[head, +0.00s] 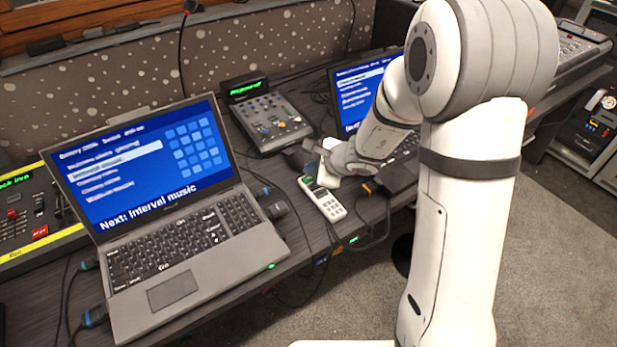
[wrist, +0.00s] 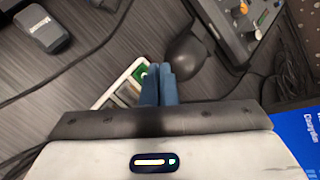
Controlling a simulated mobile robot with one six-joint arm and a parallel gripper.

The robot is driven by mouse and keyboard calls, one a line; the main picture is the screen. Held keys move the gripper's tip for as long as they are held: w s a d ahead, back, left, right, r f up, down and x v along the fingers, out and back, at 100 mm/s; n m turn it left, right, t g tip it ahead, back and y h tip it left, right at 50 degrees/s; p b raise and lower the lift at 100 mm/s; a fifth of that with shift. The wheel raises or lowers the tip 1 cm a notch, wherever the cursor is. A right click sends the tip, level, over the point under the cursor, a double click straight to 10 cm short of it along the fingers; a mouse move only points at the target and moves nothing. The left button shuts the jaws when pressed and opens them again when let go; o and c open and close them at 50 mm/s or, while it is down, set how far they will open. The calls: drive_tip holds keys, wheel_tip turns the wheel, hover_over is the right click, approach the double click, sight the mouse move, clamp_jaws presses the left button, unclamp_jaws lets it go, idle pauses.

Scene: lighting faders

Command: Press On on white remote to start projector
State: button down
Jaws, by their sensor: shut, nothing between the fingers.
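The white remote (head: 323,200) lies on the dark desk between the two laptops in the head view. In the wrist view the remote (wrist: 112,96) shows partly behind my fingers, with a green button near its upper end. My gripper (wrist: 158,70) has its two blue fingers together, with nothing between them. The fingertips are over or beside the green-button end of the remote; I cannot tell whether they touch it. In the head view my wrist hangs above the far end of the remote, and the fingertips are hard to make out.
A dark mouse (wrist: 185,55) sits just right of my fingertips. A large laptop (head: 165,215) stands left, another laptop (head: 362,90) behind my arm. A small mixer (head: 268,118) stands at the back. A black box (wrist: 42,28) and cables lie on the desk.

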drive_tip(key=shift+f, duration=0.2)
idle(0.5)
drive_tip(key=shift+f+b, duration=0.3)
drive_tip(key=shift+b, duration=0.4)
drive_tip(key=shift+f+b, duration=0.3)
drive_tip(key=shift+b, duration=0.15)
drive_tip(key=shift+r, duration=0.1)
idle(0.5)
drive_tip(key=shift+r+p, duration=0.45)
drive_tip(key=shift+r, duration=0.25)
drive_tip(key=shift+r+p, duration=1.85)
drive_tip(key=shift+r, duration=0.65)
